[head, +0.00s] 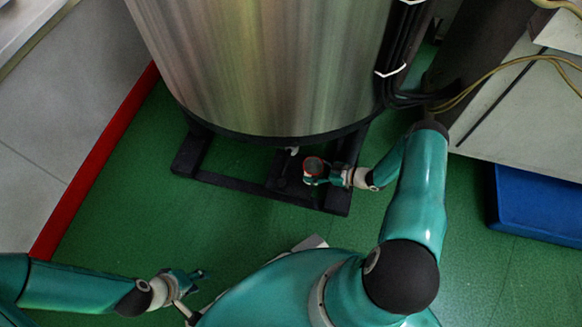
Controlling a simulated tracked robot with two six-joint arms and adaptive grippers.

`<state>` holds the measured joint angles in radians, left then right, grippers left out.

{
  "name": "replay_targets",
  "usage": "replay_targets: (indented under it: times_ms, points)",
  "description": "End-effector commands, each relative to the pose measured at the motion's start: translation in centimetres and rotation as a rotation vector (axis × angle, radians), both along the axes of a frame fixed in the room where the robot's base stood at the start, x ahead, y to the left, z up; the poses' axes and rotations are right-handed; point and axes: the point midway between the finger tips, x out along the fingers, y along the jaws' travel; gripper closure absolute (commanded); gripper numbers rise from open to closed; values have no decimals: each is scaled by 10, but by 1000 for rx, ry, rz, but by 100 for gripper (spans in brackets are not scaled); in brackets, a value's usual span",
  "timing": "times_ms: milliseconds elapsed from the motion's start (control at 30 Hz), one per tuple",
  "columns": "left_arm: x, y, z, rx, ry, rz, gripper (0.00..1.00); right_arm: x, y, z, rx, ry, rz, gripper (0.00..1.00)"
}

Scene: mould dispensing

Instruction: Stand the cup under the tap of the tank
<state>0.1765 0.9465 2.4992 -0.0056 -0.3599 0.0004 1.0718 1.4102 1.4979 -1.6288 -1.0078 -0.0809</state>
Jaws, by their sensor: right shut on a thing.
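The tank (270,70) is a large brushed-metal cylinder at the top middle, standing on a dark frame (245,182). A small pale part, perhaps the tap (292,150), shows at the tank's lower front edge. The cup (313,165), with a reddish rim and dark inside, is upright near that edge, just right of and in front of the pale part. My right gripper (317,178) is shut on the cup from the right. Whether the cup touches the frame below cannot be told. My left gripper (198,285) is at the lower left, fingers apart and empty, far from the cup.
Black cables (400,85) run down the tank's right side. A grey cabinet (525,110) and a blue block (538,205) stand at the right. A red strip (95,165) edges the green floor (130,215) at the left. The floor left of the frame is clear.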

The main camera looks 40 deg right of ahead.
Motion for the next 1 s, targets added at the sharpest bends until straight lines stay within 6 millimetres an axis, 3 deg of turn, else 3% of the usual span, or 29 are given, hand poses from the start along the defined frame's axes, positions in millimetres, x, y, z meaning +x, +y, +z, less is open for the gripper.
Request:
replay_targets:
  times_ms: [100,300,567,733,1000]
  points:
    - [0,0,-5,0,0,0,60,27,19,-1,0,-1,7,62]
    - [0,0,-8,0,0,0,60,53,34,-1,-2,-1,3,62]
    - [0,0,-11,0,0,0,60,70,46,-1,-2,-1,5,62]
    - [0,0,-27,0,0,0,60,69,45,-32,0,1,1,62]
    - [0,0,-27,0,0,0,60,69,45,-35,-1,0,3,62]
